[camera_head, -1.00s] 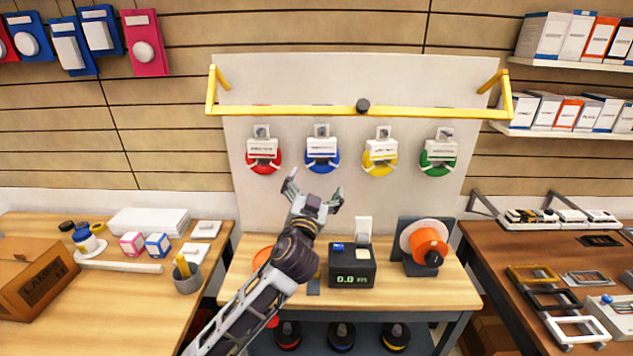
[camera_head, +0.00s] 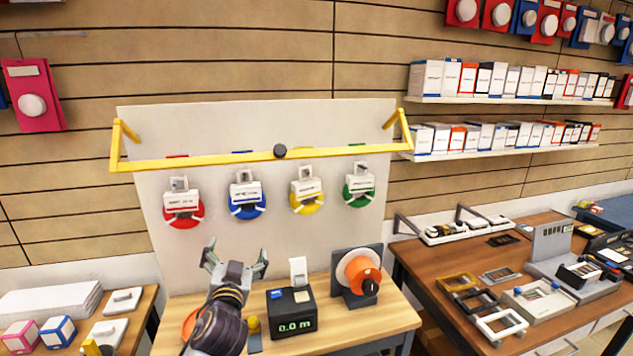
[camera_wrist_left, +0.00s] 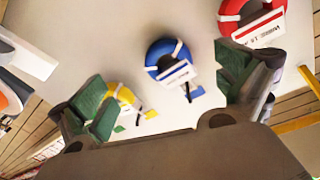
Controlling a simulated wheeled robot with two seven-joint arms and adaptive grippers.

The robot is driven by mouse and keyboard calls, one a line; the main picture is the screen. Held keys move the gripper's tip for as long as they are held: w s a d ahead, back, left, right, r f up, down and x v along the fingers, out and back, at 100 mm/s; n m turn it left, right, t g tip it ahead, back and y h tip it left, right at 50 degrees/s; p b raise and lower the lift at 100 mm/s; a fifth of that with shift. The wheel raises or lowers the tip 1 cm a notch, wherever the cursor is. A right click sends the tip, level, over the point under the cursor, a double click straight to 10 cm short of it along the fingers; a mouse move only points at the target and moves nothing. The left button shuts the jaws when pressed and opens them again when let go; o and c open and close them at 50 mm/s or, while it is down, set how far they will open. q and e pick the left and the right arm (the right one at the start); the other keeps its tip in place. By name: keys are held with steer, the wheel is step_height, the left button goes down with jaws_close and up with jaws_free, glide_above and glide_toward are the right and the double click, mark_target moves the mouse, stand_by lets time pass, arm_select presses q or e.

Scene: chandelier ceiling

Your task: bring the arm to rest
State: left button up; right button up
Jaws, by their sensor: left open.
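My left gripper (camera_head: 234,262) is raised in front of the lower part of the white panel, at the left side of the middle bench. Its two fingers are spread wide with nothing between them. In the left wrist view the green-padded fingers (camera_wrist_left: 168,100) stand apart, with the blue coil (camera_wrist_left: 168,62) seen in the gap beyond them. The left arm comes up from the bottom edge of the head view and covers part of an orange disc (camera_head: 189,324). My right gripper is not in view.
A black meter box (camera_head: 291,322) and an orange reel (camera_head: 362,278) stand right of the gripper on the bench. A yellow bar (camera_head: 220,160) crosses the panel above several hanging coils. Side tables hold boxes (camera_head: 58,332) and frames (camera_head: 500,324).

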arm_select(q)
steer(key=s+a+f+n+g, duration=0.15)
steer(key=s+f+g, duration=0.3)
steer(key=f, duration=0.55)
steer(key=s+f+m+g+h, duration=0.15)
steer(key=s+f+g, duration=0.35)
steer(key=s+f, duration=0.55)
steer(key=s+f+g+h, duration=0.2)
steer(key=s+f+g, duration=0.45)
steer(key=s, duration=0.75)
step_height(320, 180, down, 34)
steer(key=s, duration=0.3)
steer(key=s+a+f, duration=0.2)
steer(key=s+f, duration=0.8)
steer(key=s, duration=0.1)
steer(key=s+a+f+g, duration=0.1)
steer(key=s+f, duration=0.9)
steer(key=s, duration=0.1)
steer(key=shift+a+f, duration=0.15)
steer(key=shift+a, duration=0.2)
